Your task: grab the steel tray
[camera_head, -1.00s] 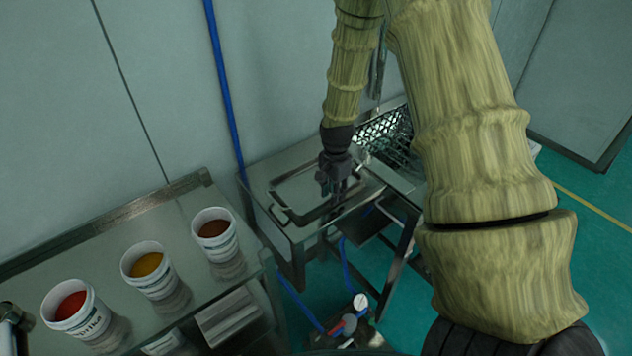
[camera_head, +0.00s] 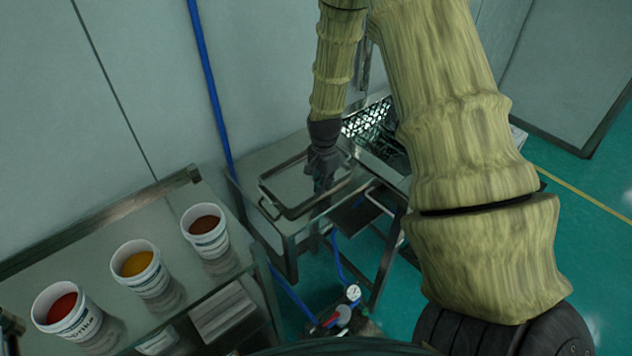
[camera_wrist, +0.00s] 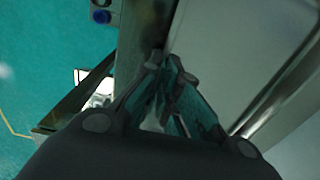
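The steel tray (camera_head: 291,211) is a shallow rectangular tray with a raised rim and a handle at its left end. It is at the steel table in the middle of the head view; I cannot tell whether it touches the top. My gripper (camera_head: 322,186) points down at the tray's near long side. In the wrist view the fingertips (camera_wrist: 170,66) are close together at the tray's edge, and the gripper looks shut on it. The exact contact is hidden by the fingers. Smooth grey metal (camera_wrist: 225,45) fills the right of the wrist view.
A steel bench (camera_head: 110,235) at left holds three white buckets with red (camera_head: 66,318), yellow (camera_head: 140,274) and brown (camera_head: 206,232) contents. A dark mesh basket (camera_head: 368,122) is behind the tray. A gauge (camera_head: 353,293) and blue hoses are below. Green floor is open at right.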

